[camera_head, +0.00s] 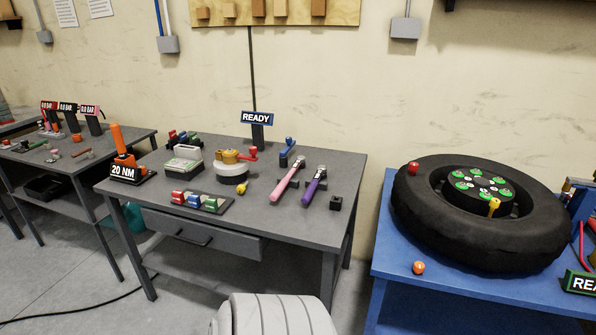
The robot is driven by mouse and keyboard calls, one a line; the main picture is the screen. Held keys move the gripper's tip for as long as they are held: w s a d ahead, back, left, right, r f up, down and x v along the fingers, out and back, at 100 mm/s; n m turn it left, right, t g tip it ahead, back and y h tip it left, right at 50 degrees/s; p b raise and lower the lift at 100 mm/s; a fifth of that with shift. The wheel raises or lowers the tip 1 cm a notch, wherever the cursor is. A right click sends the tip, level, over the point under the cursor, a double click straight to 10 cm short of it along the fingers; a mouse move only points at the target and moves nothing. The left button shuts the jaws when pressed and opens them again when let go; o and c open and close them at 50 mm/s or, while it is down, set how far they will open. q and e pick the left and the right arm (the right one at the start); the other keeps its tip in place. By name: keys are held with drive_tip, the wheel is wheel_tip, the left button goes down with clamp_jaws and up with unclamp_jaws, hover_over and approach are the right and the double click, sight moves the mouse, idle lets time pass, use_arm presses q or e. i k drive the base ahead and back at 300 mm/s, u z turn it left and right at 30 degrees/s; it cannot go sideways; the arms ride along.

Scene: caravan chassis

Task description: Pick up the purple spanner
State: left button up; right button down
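The purple spanner (315,187) lies on the grey table (310,229), right of centre, beside a pink spanner (286,183) on its left.
A small black block (336,203) stands just right of the purple spanner. A blue clamp-like tool (288,153) and a READY sign (257,119) are behind. A blue table (400,250) with a large tyre (430,215) stands to the right, across a gap.

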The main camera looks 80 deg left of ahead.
sight(322, 174)
drive_tip(key=u, duration=0.8)
drive_tip(key=i, duration=0.8)
drive_tip(key=u, duration=0.85)
drive_tip(key=i, duration=0.25)
drive_tip(key=u, duration=0.3)
